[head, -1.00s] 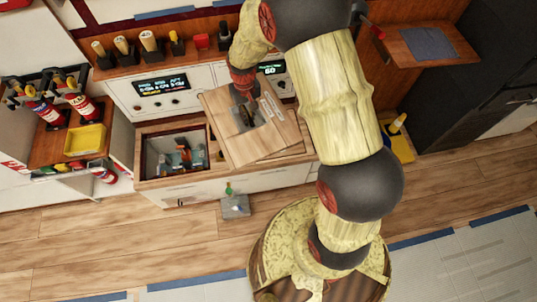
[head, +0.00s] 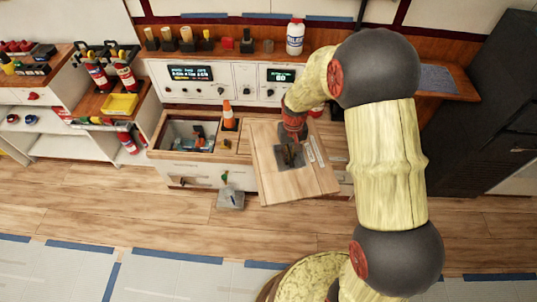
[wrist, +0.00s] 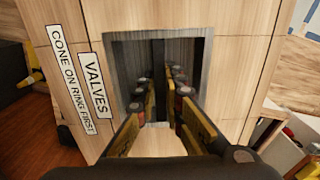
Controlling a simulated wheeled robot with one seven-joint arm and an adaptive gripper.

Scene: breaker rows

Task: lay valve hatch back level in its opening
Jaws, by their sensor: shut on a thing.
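The valve hatch (head: 290,185) is a light wood panel with a dark square recess in it. In the head view it hangs over the counter right of the opening, turned askew and overhanging the front edge. In the wrist view the hatch (wrist: 235,90) bears labels reading "VALVES" and "CONE ON RING FIRST". My gripper (head: 289,152) is shut at the hatch's recess; its fingers (wrist: 165,105) reach into it, and the grip inside is partly hidden. The opening (head: 165,150) is uncovered, with small parts inside. An orange cone (head: 228,115) stands beside its right side.
A control panel with displays (head: 190,74) rises behind the counter. A white bottle (head: 295,38) and tools stand on the shelf above. A small grey box (head: 230,199) lies on the floor in front. Fire extinguishers (head: 126,77) and a yellow tray (head: 121,104) are at the left.

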